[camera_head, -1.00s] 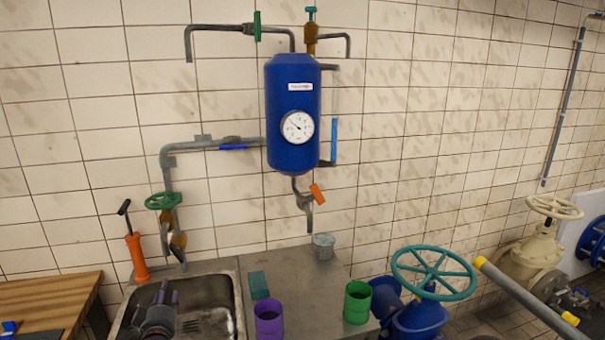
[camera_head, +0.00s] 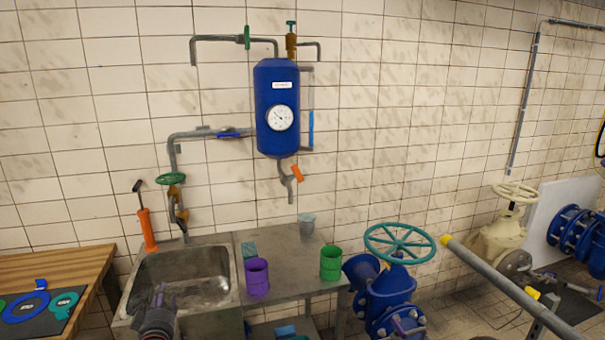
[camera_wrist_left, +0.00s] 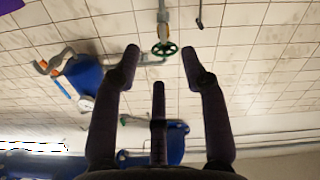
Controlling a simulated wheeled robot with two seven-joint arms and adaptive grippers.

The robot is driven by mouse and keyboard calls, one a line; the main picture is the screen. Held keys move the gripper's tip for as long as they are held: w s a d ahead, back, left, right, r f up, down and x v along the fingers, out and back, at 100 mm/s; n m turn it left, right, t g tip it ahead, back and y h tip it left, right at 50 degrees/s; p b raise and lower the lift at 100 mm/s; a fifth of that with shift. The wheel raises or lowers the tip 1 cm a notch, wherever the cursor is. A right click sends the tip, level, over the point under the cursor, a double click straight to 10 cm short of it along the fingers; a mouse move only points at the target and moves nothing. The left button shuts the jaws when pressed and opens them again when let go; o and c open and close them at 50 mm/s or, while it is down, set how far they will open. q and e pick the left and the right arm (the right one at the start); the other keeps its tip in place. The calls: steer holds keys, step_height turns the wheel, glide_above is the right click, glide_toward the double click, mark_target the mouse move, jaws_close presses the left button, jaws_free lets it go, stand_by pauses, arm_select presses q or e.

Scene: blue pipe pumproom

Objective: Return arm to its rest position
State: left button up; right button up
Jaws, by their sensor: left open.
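My left gripper (camera_head: 160,300) shows at the bottom left of the head view, dark and purplish, in front of the sink (camera_head: 146,280). Its fingers are spread and empty. In the left wrist view my left gripper (camera_wrist_left: 158,72) shows three dark fingers apart with nothing between them. Beyond the fingertips there are the tiled wall and a green handwheel (camera_wrist_left: 165,48), with no contact visible. Most of my left arm is outside the head view. My right gripper is not in view.
A purple cup (camera_head: 257,278) and a green cup (camera_head: 331,264) stand on the metal counter (camera_head: 290,286). A blue tank (camera_head: 278,95) hangs on the wall. A blue valve with a teal handwheel (camera_head: 399,243) stands right. A wooden table (camera_head: 55,264) is left.

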arm_select(q)
steer(key=s+d+f+m+g+h, duration=0.1)
steer(key=s+d+f+g+h, duration=0.2)
steer(key=d+f, duration=0.45)
steer(key=s+d+f+m+g+h, duration=0.15)
steer(key=s+d+f, duration=0.25)
steer(key=f, duration=0.7)
steer(key=s+d+f+g+h, duration=0.2)
steer(key=s+d+f+g, duration=0.25)
steer(key=f, duration=0.55)
steer(key=s+d+f+m+g, duration=0.1)
steer(key=s+d+f+g, duration=0.1)
steer(key=s, duration=0.6)
steer(key=s+d+f+g+h, duration=0.1)
steer(key=s+d+f+g, duration=0.2)
steer(key=s+d+f, duration=0.2)
steer(key=s+d+f+m+g+h, duration=0.1)
steer(key=s+d, duration=0.4)
steer(key=s, duration=0.6)
step_height(320, 180, down, 2)
steer(key=shift+s+d+f+m+g, duration=0.15)
steer(key=shift+s+d+m+g, duration=0.2)
steer(key=shift+g, duration=0.55)
steer(key=shift+h, duration=0.25)
stand_by(1.5)
